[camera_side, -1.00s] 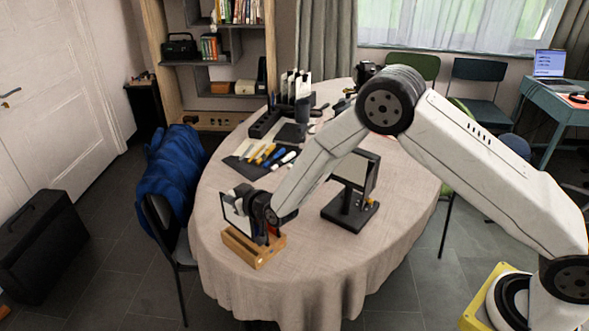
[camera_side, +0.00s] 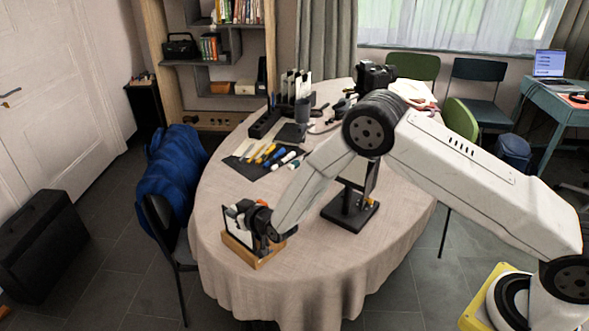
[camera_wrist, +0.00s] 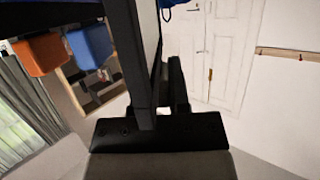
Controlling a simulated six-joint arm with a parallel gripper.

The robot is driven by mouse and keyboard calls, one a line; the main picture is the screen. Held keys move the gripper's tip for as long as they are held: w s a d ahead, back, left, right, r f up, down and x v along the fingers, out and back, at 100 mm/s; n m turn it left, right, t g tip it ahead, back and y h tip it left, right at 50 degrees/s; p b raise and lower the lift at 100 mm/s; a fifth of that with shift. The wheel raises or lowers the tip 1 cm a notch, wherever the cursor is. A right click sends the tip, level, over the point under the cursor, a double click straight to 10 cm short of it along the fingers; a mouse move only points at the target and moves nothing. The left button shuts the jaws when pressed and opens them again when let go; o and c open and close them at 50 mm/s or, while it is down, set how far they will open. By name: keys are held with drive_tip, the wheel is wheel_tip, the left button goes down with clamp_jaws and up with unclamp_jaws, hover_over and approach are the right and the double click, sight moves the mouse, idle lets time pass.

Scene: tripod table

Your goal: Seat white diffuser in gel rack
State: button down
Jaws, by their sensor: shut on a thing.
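The white diffuser (camera_side: 241,231) is a pale upright panel with a dark edge at the front left of the table. My gripper (camera_side: 252,216) is shut on it near its top edge. The wooden gel rack (camera_side: 240,254) is directly beneath, and the panel's lower part is at the rack. I cannot tell whether its bottom edge is inside a slot. In the wrist view the diffuser (camera_wrist: 148,42) is seen nearly edge-on between the dark fingers. An orange tab (camera_wrist: 40,54) and a blue tab (camera_wrist: 90,45) show to the left; what they belong to is unclear.
A black stand with a tilted panel (camera_side: 352,200) is right of the rack, under my forearm. Several markers (camera_side: 270,155) lie on a dark mat behind. A black holder (camera_side: 268,122) with upright pieces stands farther back.

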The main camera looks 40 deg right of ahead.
drive_tip(key=shift+f, duration=1.75)
drive_tip(key=shift+f, duration=0.15)
drive_tip(key=c, duration=0.6)
unclamp_jaws()
drive_tip(key=shift+r, duration=0.2)
drive_tip(key=v, duration=1.2)
